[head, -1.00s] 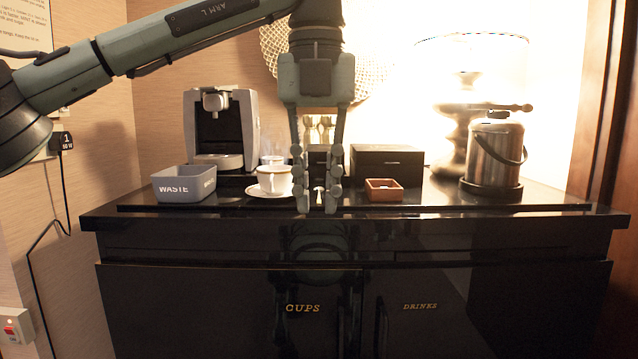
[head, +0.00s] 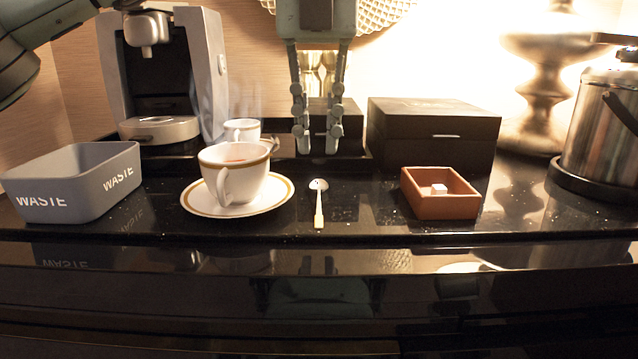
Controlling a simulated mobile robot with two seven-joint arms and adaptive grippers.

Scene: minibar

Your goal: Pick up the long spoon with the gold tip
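A small spoon (head: 318,203) lies on the black counter with its pale bowl pointing away and its gold handle end toward the front edge. My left gripper (head: 317,146) points down just behind and above the spoon's bowl. Its two fingers are apart with nothing seen between the tips, and I cannot tell how high they are. Shiny gold shapes (head: 318,72) stand behind the fingers, partly hidden by them. My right gripper is out of view.
Left of the spoon are a white cup (head: 234,172) on a gold-rimmed saucer (head: 205,208) and a grey WASTE bin (head: 70,192). Right is a brown tray (head: 440,208) with a white cube. Behind stand a coffee machine (head: 205,75), a black box (head: 430,140) and a metal bucket (head: 605,130).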

